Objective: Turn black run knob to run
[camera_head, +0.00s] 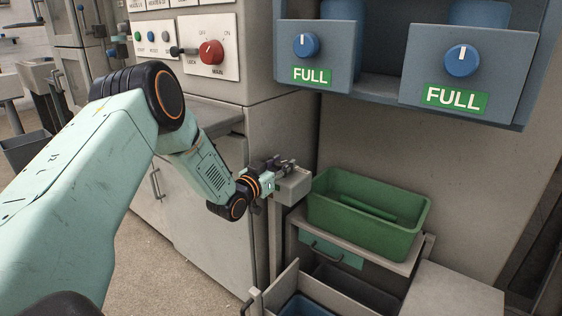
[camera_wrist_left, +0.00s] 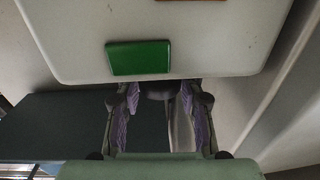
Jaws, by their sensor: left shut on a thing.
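My left gripper (camera_head: 280,168) reaches in from the left to a small grey box (camera_head: 293,187) on a post. In the left wrist view the gripper (camera_wrist_left: 158,100) has its two purple-padded fingers on either side of a dark knob, the black run knob (camera_wrist_left: 158,88), at the box's edge. The gripper is shut on it. The knob's pointer direction is hidden. In the head view the fingers hide the knob. My right gripper is not in view.
A green bin (camera_head: 365,215) stands on a shelf just right of the post. An open drawer (camera_head: 322,290) lies below. A panel with a red knob (camera_head: 211,53) is at the upper left. Blue knobs (camera_head: 462,60) above FULL signs sit at the upper right.

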